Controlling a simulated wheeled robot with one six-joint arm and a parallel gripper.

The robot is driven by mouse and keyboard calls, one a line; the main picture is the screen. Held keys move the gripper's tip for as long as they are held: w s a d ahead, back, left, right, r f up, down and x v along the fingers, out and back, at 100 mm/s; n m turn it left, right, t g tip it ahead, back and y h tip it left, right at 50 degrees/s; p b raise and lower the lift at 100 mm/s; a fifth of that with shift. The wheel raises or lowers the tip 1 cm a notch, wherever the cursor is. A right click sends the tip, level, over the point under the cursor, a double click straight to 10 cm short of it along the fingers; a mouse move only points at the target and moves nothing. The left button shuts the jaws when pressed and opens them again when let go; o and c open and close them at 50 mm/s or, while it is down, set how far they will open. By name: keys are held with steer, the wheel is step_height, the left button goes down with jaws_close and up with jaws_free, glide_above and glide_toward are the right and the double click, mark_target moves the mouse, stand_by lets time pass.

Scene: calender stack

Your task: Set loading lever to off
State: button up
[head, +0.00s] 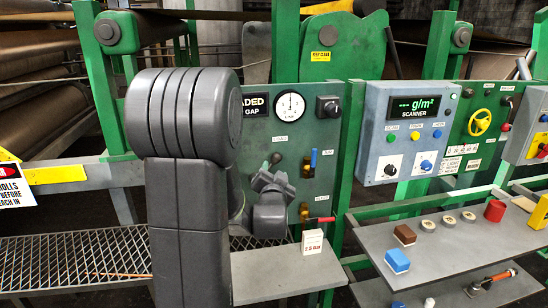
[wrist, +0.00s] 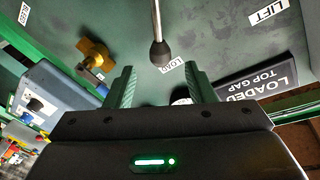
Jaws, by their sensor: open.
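A lever with a metal rod and a black rounded knob (wrist: 160,54) stands out from the green panel, by a small label that seems to read LOAD. Its dark knob (head: 276,158) shows in the head view just above my gripper (head: 270,180). In the wrist view my gripper (wrist: 159,70) is open, its two green fingers spread, with the knob centred between them and near or just beyond the fingertips. I see no contact. A LIFT label (wrist: 268,12) is at the upper right of the wrist view. In the head view my arm hides part of the panel.
A LOADED TOP GAP sign (wrist: 260,85) is right of my fingers in the wrist view. A yellow-brown knob (wrist: 95,52) is left of them. In the head view, a dial gauge (head: 290,105), a blue-handled lever (head: 314,158) and a red-handled lever (head: 319,220) are nearby.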

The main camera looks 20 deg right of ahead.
mark_target(275, 162)
steer(key=p+x, duration=0.2)
steer(key=x, duration=0.6)
steer(key=shift+w+d, duration=0.2)
steer(key=shift+w, duration=0.05)
jaws_close()
